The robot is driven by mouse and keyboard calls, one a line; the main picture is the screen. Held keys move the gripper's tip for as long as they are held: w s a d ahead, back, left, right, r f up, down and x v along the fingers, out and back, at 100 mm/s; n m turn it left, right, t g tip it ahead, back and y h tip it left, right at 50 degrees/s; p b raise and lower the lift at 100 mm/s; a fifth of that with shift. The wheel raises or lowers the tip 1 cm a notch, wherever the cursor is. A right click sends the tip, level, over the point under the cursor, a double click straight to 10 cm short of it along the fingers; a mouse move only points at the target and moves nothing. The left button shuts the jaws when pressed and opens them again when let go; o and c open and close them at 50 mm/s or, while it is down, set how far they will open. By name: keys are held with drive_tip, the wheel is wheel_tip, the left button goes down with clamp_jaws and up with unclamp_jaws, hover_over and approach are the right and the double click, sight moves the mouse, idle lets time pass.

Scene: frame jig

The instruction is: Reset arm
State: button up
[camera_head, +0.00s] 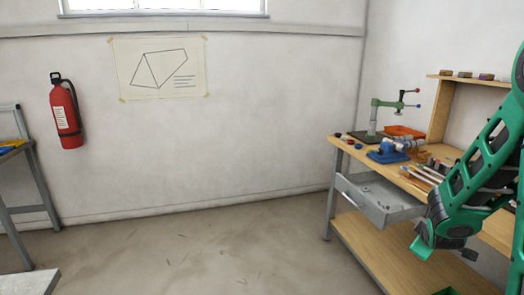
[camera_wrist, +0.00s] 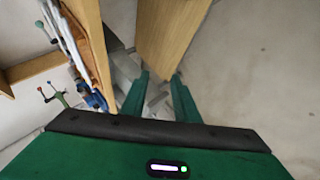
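My gripper (camera_wrist: 159,76) shows in the wrist view as two green fingers, spread apart with nothing between them. In the head view my green arm hangs at the right edge, bent down in front of the workbench (camera_head: 366,250). The fingers do not show clearly there. The wrist view is tilted; the bench's wooden boards and a grey drawer lie beyond the fingers.
The bench's grey drawer (camera_head: 381,208) stands pulled out, close to my arm. A fire extinguisher (camera_head: 66,112) hangs on the wall. The floor left of the bench is clear.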

drive_tip(key=s+a+r+m+g+y, duration=0.1)
drive_tip(key=s+a+r+m+g, duration=0.2)
drive_tip(key=s, duration=0.8)
drive_tip(key=s+a+r+m+g+y, duration=0.2)
drive_tip(key=s+m, duration=0.3)
drive_tip(key=s, duration=0.6)
drive_tip(key=s+a+r+m+g+y, duration=0.2)
drive_tip(key=s+a+r+m+g, duration=0.1)
drive_tip(key=s, duration=0.9)
wheel_tip(320, 180, up, 2)
drive_tip(key=shift+a+m+g, duration=0.3)
drive_tip(key=shift+a+m, duration=0.3)
drive_tip(key=shift+m, duration=0.5)
drive_tip(key=shift+w+f, duration=0.25)
drive_tip(key=shift+w, duration=0.35)
